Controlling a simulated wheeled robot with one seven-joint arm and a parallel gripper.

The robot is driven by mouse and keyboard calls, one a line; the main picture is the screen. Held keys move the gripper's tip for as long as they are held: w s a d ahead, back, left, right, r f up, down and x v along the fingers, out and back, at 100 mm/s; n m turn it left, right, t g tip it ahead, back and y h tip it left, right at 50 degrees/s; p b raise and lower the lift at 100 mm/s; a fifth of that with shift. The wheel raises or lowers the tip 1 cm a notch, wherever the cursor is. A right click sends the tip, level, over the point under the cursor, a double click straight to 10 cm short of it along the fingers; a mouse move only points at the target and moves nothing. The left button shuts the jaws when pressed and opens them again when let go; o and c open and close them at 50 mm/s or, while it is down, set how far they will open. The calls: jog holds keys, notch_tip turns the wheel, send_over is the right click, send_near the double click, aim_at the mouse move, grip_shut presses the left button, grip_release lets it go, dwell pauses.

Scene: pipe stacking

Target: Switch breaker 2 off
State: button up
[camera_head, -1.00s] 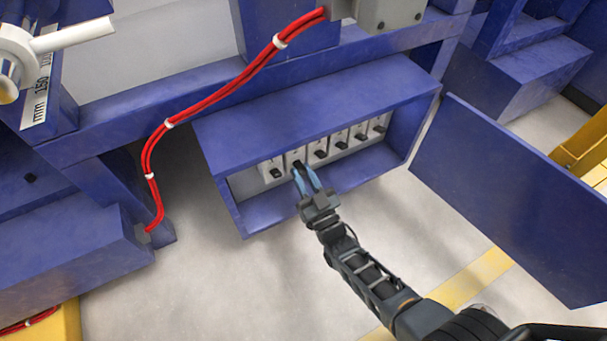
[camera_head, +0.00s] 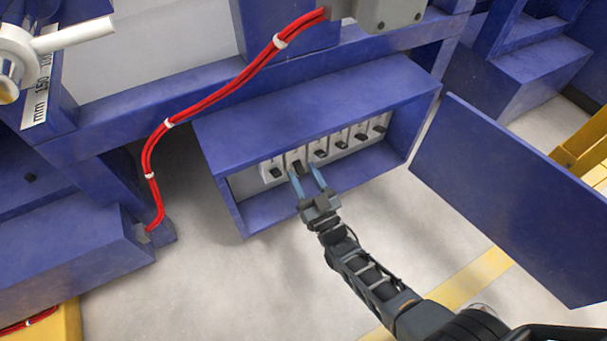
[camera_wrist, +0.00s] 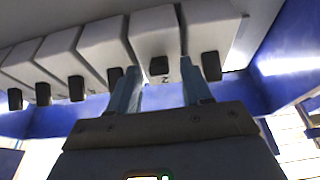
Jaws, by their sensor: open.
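Breaker 2 (camera_head: 295,157) is the second white breaker from the left in the open blue box in the head view. Its black lever (camera_head: 298,169) sticks out of the front. In the wrist view, which is turned upside down, a dark mark like a 2 shows beside the lever (camera_wrist: 159,66) of this breaker. My gripper (camera_head: 306,181) is open and empty in front of breaker 2. Its blue fingers stand apart, and in the wrist view the lever shows between the fingertips (camera_wrist: 160,66). I cannot tell whether either finger touches the breaker.
Breaker 1 (camera_head: 270,168) stands close on the left, and several more breakers stand in a row to the right. The blue box (camera_head: 290,112) has a top and side walls around them. Its door (camera_head: 510,200) hangs open at the right. A red cable (camera_head: 215,97) runs above left.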

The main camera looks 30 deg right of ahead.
jog(key=v, duration=0.7)
jog(key=shift+s+p, duration=0.2)
jog(key=shift+p, duration=0.1)
jog(key=shift+f, duration=0.1)
jog(key=s+d+r+g, duration=0.15)
jog(key=s+r, duration=0.25)
jog(key=s, duration=0.8)
jog(key=s+r+g, duration=0.3)
jog(key=s+r, duration=0.2)
jog(key=s, duration=0.7)
jog(key=s+a+r+g, duration=0.1)
jog(key=s+r, duration=0.4)
jog(key=r, duration=0.4)
jog(key=s+a+r+g, duration=0.15)
jog(key=s+r, duration=0.25)
jog(key=r, duration=0.5)
notch_tip(320, 180, up, 35)
jog(key=d+p, duration=0.1)
jog(key=p, duration=3.4)
jog(key=shift+s, duration=0.15)
